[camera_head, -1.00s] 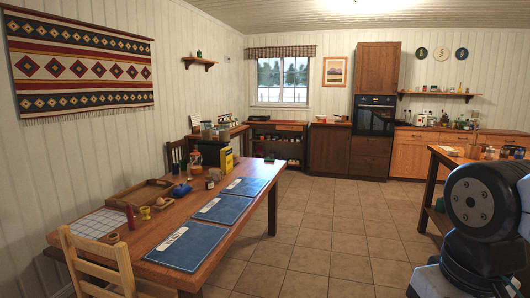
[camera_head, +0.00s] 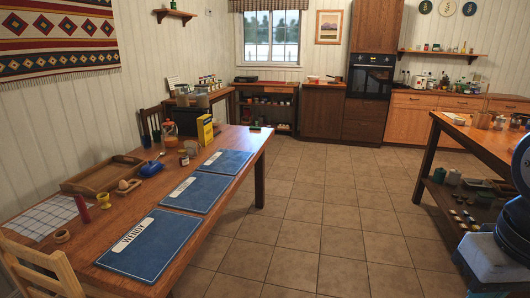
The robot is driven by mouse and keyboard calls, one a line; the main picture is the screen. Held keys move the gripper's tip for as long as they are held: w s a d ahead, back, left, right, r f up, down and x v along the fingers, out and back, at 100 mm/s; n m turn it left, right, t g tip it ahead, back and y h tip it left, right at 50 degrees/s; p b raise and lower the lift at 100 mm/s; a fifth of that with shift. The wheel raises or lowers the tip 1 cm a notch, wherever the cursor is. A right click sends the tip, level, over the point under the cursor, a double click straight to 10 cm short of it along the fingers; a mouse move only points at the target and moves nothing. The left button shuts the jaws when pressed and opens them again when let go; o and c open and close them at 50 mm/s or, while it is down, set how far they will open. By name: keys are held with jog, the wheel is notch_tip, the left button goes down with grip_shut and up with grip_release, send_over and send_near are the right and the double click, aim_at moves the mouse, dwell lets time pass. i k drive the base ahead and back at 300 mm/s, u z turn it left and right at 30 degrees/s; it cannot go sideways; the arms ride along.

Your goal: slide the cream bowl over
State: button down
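I cannot make out a cream bowl for certain in this view. A wooden utensil tray (camera_head: 103,176) lies on the long wooden table (camera_head: 222,218) at the left. Beside it are a small brown dish holding a pale, egg-like thing (camera_head: 124,184), a yellow egg cup (camera_head: 104,200) and a blue scoop-like thing (camera_head: 152,168). A small brown bowl (camera_head: 62,236) sits near the table's front left. My gripper is not in view; only dark and grey parts of my own body show at the right edge.
Three blue mats, the nearest marked WENDY (camera_head: 142,248), line the table's right side. A red bottle (camera_head: 83,208) and checked cloth (camera_head: 42,217) are at the left. A wooden chair (camera_head: 38,268) stands at the near end. Tiled floor is open between this table and another (camera_head: 480,138).

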aim_at(216, 121)
jog(key=i, duration=10.55)
jog(key=u, duration=4.35)
